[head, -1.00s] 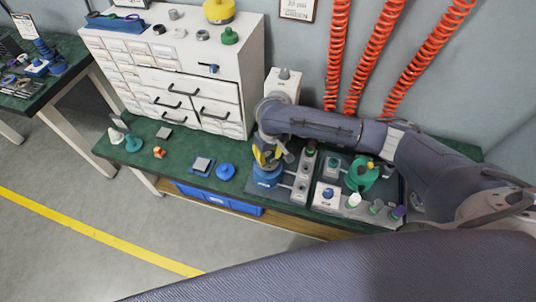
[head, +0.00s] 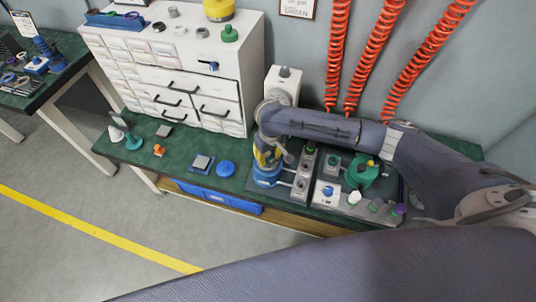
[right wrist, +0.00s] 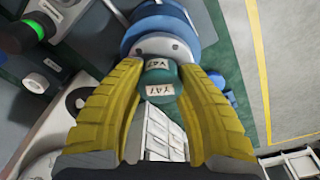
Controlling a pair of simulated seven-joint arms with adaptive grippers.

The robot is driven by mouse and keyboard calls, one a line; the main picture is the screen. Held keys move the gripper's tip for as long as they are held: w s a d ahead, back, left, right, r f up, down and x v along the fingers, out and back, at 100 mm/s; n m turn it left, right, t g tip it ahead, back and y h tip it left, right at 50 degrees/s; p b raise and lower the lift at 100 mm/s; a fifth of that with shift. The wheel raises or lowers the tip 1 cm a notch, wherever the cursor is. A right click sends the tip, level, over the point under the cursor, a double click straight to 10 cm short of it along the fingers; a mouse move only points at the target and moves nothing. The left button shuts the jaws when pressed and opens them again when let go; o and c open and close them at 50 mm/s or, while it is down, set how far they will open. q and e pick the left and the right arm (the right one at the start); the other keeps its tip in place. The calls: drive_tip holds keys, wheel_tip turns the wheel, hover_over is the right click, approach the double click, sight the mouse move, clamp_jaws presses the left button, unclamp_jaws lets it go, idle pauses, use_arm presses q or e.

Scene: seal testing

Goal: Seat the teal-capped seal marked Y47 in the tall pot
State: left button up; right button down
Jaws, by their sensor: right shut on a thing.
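My right gripper (head: 266,160) points down over the blue pot (head: 267,178) at the front of the green bench. In the right wrist view its yellow fingers (right wrist: 160,95) are shut on the teal-capped seal (right wrist: 159,72), whose pale labels appear to read Y47 upside down. The blue pot (right wrist: 160,22) shows just beyond the seal, with a paler top carrying dark holes. The seal's lower end is hidden by its cap, so I cannot tell whether it is in the pot. A green pot (head: 361,173) stands to the right. My left gripper is out of view.
A grey block with a row of sockets (head: 301,180) stands right of the blue pot. A white box with a blue knob (head: 327,194) and several small capped pieces are further right. A blue disc (head: 225,168) lies left. A white drawer cabinet (head: 185,75) stands behind.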

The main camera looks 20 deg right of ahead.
drive_tip(key=shift+f, duration=0.45)
drive_tip(key=c, duration=0.9)
unclamp_jaws()
wheel_tip(320, 180, up, 12)
drive_tip(key=s, duration=0.1)
drive_tip(key=shift+d, duration=0.15)
